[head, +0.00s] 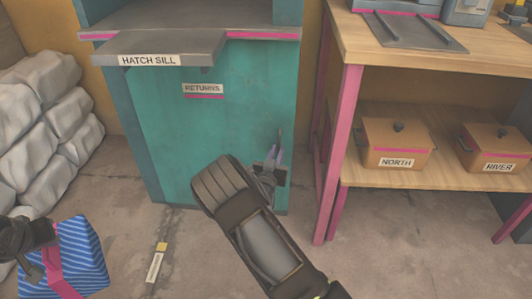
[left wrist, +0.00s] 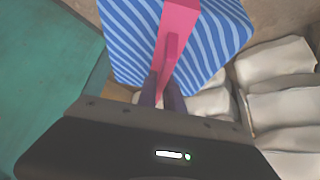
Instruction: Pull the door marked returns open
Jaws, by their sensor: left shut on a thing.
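The teal door marked RETURNS (head: 190,140) stands under the hatch sill and looks closed. Its label (head: 203,89) is near its top. My right gripper (head: 273,160) is at the right side of the door, by a thin upright handle (head: 280,138); I cannot tell whether its fingers are around the handle or only beside it. My left gripper (left wrist: 163,92) is shut on the pink strap of a blue striped parcel (left wrist: 205,45). The parcel also shows at the lower left of the head view (head: 82,255).
The grey hatch sill (head: 160,48) juts out above the door. Pale sacks (head: 45,125) are piled at the left. A wooden shelf unit (head: 445,60) with NORTH (head: 396,145) and RIVER (head: 492,150) boxes stands at the right. A small tag (head: 154,266) lies on the floor.

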